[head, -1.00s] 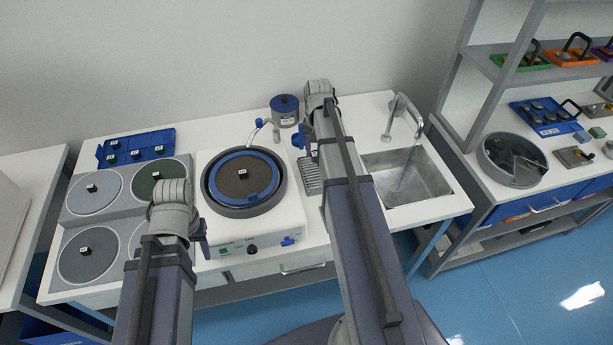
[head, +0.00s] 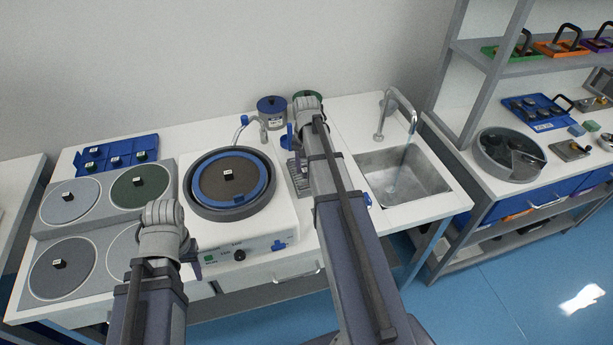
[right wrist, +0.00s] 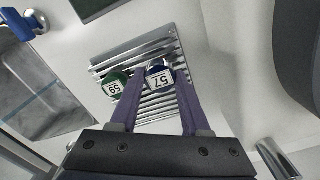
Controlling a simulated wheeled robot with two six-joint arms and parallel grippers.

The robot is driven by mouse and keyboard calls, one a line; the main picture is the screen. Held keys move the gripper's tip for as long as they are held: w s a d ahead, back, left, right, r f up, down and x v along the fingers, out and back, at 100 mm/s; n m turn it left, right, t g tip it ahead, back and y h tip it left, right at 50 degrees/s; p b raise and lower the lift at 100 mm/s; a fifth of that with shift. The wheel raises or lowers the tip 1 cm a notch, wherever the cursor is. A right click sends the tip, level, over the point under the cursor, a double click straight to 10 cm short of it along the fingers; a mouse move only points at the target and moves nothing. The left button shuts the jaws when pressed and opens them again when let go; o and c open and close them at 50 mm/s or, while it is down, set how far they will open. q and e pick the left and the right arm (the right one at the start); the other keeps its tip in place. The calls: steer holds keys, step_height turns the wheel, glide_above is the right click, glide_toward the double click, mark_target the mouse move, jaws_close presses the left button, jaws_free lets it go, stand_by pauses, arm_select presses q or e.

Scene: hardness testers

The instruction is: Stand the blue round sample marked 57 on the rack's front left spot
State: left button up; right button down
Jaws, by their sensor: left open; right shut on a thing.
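The blue round sample (right wrist: 159,66) marked 57 sits between the purple fingers of my right gripper (right wrist: 157,86), which is shut on it. In the right wrist view the sample is over the slatted metal rack (right wrist: 153,113); I cannot tell whether it touches the slats. A green round sample (right wrist: 113,88) marked 59 is on the rack just left of it. In the head view the rack (head: 298,180) shows partly beside my right arm, which hides the samples. My left gripper (head: 197,259) is open and empty in front of the polishing machine, mostly hidden by its wrist.
A sink (head: 402,178) with running tap lies right of the rack. The polishing machine (head: 190,209) stands left of it, with grey discs and a blue tray (head: 146,145) further left. A blue-lidded jar (head: 272,112) and a green-lidded jar stand behind. Shelves are at right.

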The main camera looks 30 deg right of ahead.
arm_select(q)
steer(key=shift+f+b, duration=0.75)
steer(key=shift+f, duration=0.45)
arm_select(e)
steer(key=shift+f, duration=1.2)
arm_select(q)
steer(key=shift+f, duration=0.1)
arm_select(e)
steer(key=shift+f, duration=0.25)
steer(key=shift+c, duration=1.8)
jaws_free()
steer(key=shift+r, duration=0.15)
arm_select(q)
step_height(320, 180, up, 12)
steer(key=p, duration=1.2)
arm_select(e)
step_height(320, 180, up, 12)
steer(key=shift+r, duration=0.15)
